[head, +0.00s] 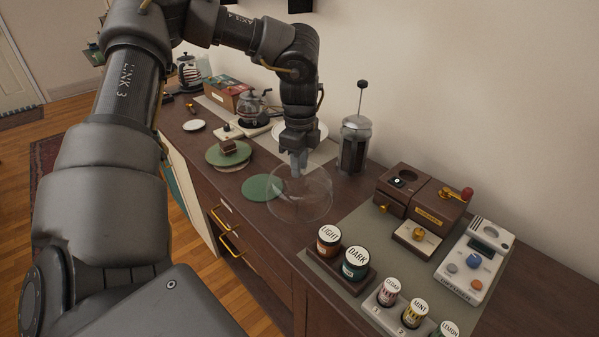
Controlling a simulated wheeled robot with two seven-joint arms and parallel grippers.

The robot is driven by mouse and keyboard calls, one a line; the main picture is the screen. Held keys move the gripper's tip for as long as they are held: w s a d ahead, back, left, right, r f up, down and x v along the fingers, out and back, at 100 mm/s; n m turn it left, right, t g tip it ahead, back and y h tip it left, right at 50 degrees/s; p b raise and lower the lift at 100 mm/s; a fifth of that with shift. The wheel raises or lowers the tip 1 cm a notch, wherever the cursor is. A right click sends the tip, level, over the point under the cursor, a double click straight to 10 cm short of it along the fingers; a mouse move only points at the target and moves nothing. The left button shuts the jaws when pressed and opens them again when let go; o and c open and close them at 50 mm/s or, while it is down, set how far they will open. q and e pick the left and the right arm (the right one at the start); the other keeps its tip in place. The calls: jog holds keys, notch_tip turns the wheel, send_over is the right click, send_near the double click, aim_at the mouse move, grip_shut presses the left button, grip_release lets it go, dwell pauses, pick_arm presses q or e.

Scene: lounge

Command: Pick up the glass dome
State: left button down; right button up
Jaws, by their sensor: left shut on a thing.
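The clear glass dome (302,203) is at the middle of the head view, to the right of a flat green disc (260,188) and partly overlapping it in the picture. My left gripper (298,166) points down from above and is shut on the top of the dome. The gripper fingers hide the dome's top. I cannot tell whether the dome's rim touches the sideboard or hangs just above it. My right gripper is out of view.
A French press (354,146) stands close to the right of the gripper. A green round stand with a brown block (229,147) is to the left. Labelled jars (356,263) and a wooden box (421,200) sit on a mat at the right.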

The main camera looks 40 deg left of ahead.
pick_arm(q)
notch_tip(320, 180, up, 15)
jog(key=shift+r, duration=0.2)
